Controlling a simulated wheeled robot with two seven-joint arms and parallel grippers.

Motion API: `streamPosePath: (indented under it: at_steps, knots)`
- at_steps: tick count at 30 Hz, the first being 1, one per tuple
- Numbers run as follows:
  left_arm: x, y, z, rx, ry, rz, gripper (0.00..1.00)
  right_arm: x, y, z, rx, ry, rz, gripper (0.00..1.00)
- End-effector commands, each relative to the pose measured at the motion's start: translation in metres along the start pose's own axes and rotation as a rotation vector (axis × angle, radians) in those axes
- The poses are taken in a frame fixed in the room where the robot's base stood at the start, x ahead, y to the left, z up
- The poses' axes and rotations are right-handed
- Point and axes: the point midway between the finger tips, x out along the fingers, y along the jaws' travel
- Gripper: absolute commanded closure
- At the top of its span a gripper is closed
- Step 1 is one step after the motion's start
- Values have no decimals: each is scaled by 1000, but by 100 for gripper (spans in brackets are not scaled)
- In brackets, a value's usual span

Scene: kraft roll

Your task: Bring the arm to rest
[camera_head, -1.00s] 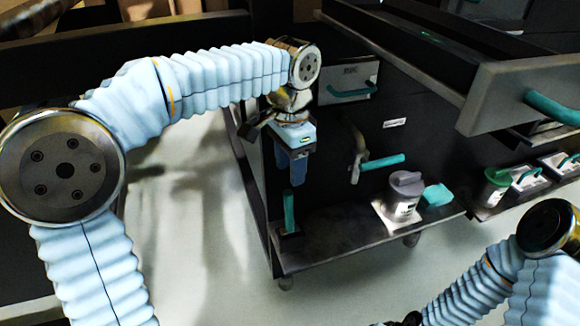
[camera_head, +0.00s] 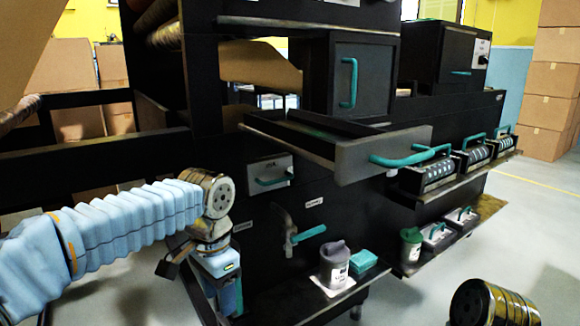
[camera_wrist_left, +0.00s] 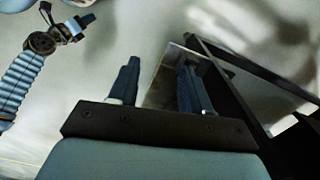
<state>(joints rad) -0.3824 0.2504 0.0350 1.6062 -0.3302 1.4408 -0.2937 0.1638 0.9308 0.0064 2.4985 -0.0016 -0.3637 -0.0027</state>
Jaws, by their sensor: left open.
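My left arm (camera_head: 120,228) comes in from the left, its pale blue ribbed sleeve ending in a metal wrist joint. My left gripper (camera_head: 229,298) hangs pointing down in front of the black machine, left of its lower shelf. In the left wrist view its two dark blue fingers (camera_wrist_left: 158,88) stand apart with nothing between them. A joint of my right arm (camera_head: 492,303) shows at the lower right of the head view. My right gripper (camera_wrist_left: 82,25) shows small at the top left of the left wrist view, too small to tell its jaws.
A drawer (camera_head: 335,145) with a teal handle juts out. Below are a tap (camera_head: 290,232), a lidded grey cup (camera_head: 335,265), a teal block (camera_head: 363,261) and a green-lidded cup (camera_head: 411,246). Cardboard boxes (camera_head: 552,80) stand at the back right. Floor at the right is clear.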

Motion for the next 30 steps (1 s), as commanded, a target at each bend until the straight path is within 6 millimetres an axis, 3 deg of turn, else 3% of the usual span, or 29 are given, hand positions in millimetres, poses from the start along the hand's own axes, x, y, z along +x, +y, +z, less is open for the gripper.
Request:
streamPosePath:
  at_steps: [10,17,23,25,30]
  knots:
    - [51,-2,-17,-36,19,41,52,-1,-1,0,-1,-1,-1,65]
    - [116,0,-30,-95,47,97,52,-3,-2,0,-1,-2,-1,65]
    - [208,11,-31,-214,85,184,52,-6,-4,1,-2,-3,-3,65]
    - [253,21,-24,-292,102,227,52,-7,-5,1,-3,-4,-3,65]
    - [366,65,24,-592,143,325,52,-11,-8,2,-5,-6,-5,65]
